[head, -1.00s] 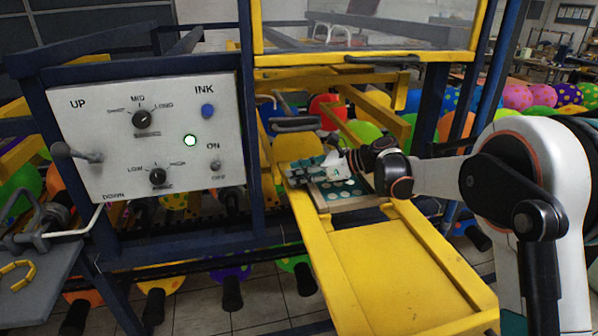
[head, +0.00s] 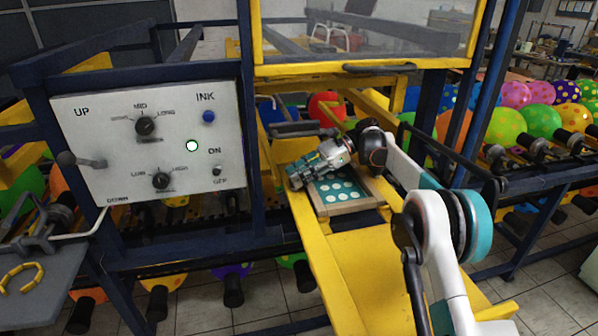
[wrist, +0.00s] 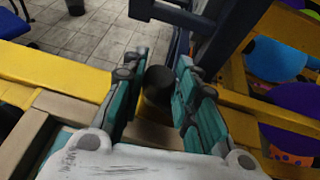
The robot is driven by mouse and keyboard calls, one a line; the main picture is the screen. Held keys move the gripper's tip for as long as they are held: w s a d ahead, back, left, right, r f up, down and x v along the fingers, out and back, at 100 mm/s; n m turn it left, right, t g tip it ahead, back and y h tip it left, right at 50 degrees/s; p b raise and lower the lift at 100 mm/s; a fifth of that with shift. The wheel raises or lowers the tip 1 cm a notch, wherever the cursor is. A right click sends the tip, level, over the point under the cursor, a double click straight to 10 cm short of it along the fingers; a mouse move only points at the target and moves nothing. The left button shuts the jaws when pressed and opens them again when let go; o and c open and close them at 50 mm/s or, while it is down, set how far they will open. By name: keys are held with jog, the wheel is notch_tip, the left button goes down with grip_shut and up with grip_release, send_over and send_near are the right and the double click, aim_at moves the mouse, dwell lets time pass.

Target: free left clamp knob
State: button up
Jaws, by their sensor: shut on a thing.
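My gripper (head: 297,176) is at the left side of the print frame (head: 345,207), low over the yellow carriage (head: 390,260). In the wrist view its two teal-padded fingers (wrist: 157,82) stand on either side of a black round knob, the left clamp knob (wrist: 159,84), and are shut on it. The knob stands beside the light wooden edge of the frame. In the head view the knob is hidden by the gripper. The frame's teal plate with white dots (head: 338,190) shows to the right of the fingers.
A white control panel (head: 150,135) with knobs, a lever and a lit green button stands at the left. Blue posts and a yellow-framed clear guard (head: 360,30) rise behind the carriage. A grey side table (head: 40,285) is at lower left. Coloured balloons line the back.

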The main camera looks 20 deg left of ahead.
jog(key=shift+n+g+h+p, duration=0.35)
jog(key=shift+n+g+h, duration=0.15)
jog(key=shift+h, duration=0.1)
dwell(0.3)
jog(key=o, duration=1.1)
jog(key=shift+c, duration=0.2)
jog(key=shift+m+t+y+b, duration=0.4)
jog(key=shift+y+b, duration=0.05)
jog(key=shift+y, duration=0.05)
